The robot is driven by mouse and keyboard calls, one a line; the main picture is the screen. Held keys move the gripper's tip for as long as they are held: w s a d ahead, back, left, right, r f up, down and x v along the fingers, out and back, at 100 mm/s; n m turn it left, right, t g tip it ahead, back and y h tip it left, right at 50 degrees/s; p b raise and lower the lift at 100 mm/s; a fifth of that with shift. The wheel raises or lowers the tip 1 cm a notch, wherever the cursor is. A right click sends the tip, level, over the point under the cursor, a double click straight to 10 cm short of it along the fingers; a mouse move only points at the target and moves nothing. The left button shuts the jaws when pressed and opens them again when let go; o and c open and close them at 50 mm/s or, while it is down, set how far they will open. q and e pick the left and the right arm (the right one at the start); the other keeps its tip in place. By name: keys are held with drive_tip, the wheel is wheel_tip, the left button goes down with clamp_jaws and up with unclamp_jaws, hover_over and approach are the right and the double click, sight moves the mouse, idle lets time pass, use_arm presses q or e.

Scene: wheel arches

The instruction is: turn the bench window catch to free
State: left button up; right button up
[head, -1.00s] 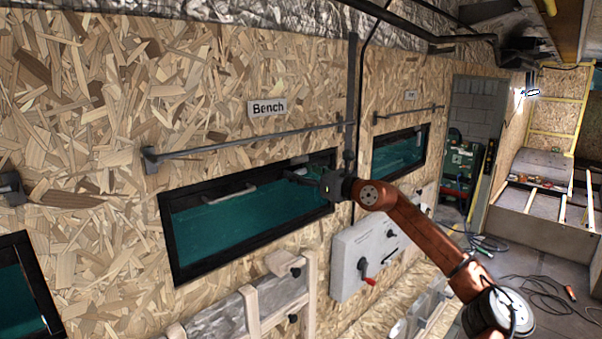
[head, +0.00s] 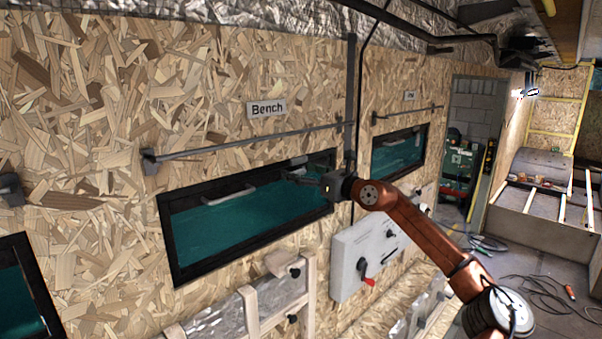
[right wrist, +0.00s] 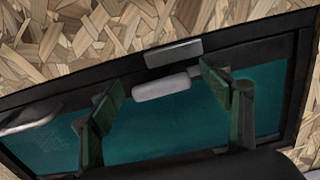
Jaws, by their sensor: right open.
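The bench window (head: 250,222) is a black-framed teal pane under the "Bench" sign (head: 267,109). Its catch is at the top of the frame. In the right wrist view the catch shows as a dark grey block (right wrist: 174,52) with a lighter grey lever (right wrist: 161,85) just below it, lying nearly level. My right gripper (head: 290,174) is at the window's upper right. In the right wrist view its green-edged fingers (right wrist: 162,84) are open, one either side of the lever, with gaps visible; I cannot tell the depth. My left gripper is not in view.
A pale pull handle (head: 229,192) sits on the window left of the catch. A grey rail (head: 240,142) runs above the window. A grey switch box (head: 365,254) with a red-tipped handle is below right, and a wooden rack (head: 270,300) is below.

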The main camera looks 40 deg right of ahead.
sight(293, 137)
drive_tip(key=shift+r, duration=4.95)
